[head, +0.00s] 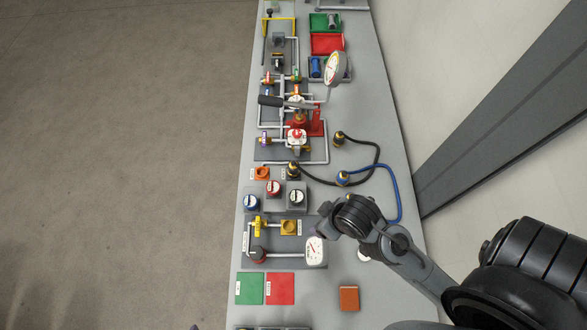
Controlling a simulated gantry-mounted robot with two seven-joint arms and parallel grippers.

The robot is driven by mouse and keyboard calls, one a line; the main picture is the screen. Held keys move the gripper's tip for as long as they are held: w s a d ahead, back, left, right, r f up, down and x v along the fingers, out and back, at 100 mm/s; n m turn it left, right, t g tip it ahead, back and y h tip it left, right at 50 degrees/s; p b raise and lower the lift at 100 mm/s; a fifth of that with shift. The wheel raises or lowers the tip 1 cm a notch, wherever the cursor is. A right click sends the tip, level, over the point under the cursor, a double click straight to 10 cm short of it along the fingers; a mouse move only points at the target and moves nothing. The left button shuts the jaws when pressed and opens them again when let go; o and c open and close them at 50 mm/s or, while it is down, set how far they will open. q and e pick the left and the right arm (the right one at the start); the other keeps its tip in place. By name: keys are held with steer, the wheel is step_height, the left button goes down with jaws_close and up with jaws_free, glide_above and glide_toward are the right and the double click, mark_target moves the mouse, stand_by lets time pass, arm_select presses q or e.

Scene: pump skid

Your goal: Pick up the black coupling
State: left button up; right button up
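A black hose (376,160) lies curved on the grey bench. A black coupling with a yellowish band (338,139) is at its upper end. A similar dark coupling (293,169) is at its lower left end, beside the pipework. I cannot tell from the picture which end is free. My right gripper (323,219) is below these couplings, over the bench near the white gauge, apart from both. Its fingers are small and dark, and whether they are open or shut does not show. My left gripper is not in view.
A blue hose (395,190) with a blue-banded coupling (343,179) lies near the black hose. Pipework with a red valve (297,137) fills the bench's left side. A round gauge (315,248) stands below my gripper. Green (249,289) and red (280,289) mats lie lower left.

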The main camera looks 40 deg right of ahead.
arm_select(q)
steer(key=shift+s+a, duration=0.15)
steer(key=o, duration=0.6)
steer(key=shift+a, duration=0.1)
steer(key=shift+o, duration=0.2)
